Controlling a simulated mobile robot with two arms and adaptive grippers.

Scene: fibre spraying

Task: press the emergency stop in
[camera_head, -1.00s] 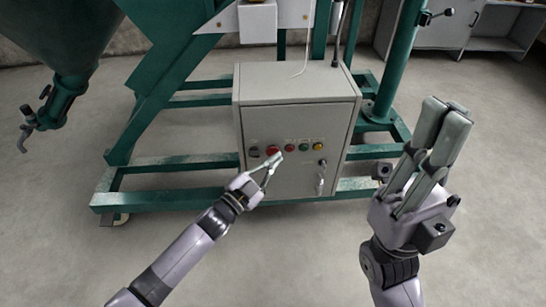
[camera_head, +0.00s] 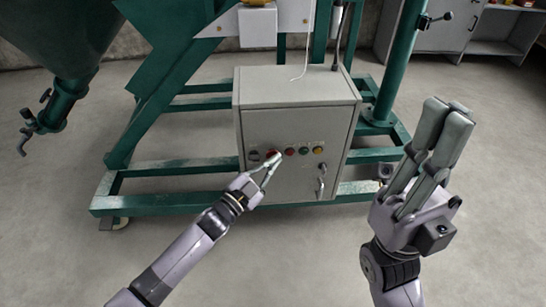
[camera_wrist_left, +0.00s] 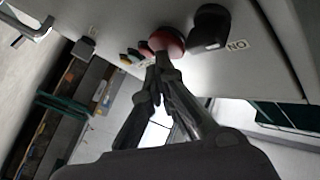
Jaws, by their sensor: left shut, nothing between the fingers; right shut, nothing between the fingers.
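The emergency stop, a red mushroom button (camera_head: 272,153), is on the front of the grey control box, partly covered by my left gripper in the head view. In the left wrist view the red button (camera_wrist_left: 167,40) is straight ahead of the fingertips. My left gripper (camera_head: 269,165) is shut and empty, its tips (camera_wrist_left: 164,66) at or very close to the button; I cannot tell whether they touch. My right gripper (camera_head: 447,115) is shut and empty, raised at the right, away from the box.
The grey box (camera_head: 297,88) sits on a green frame (camera_head: 160,205). A black switch (camera_head: 254,155) is left of the stop; small red, green (camera_head: 304,150) and yellow (camera_head: 318,150) buttons are right of it. A door handle (camera_head: 320,187) sticks out below. The floor in front is clear.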

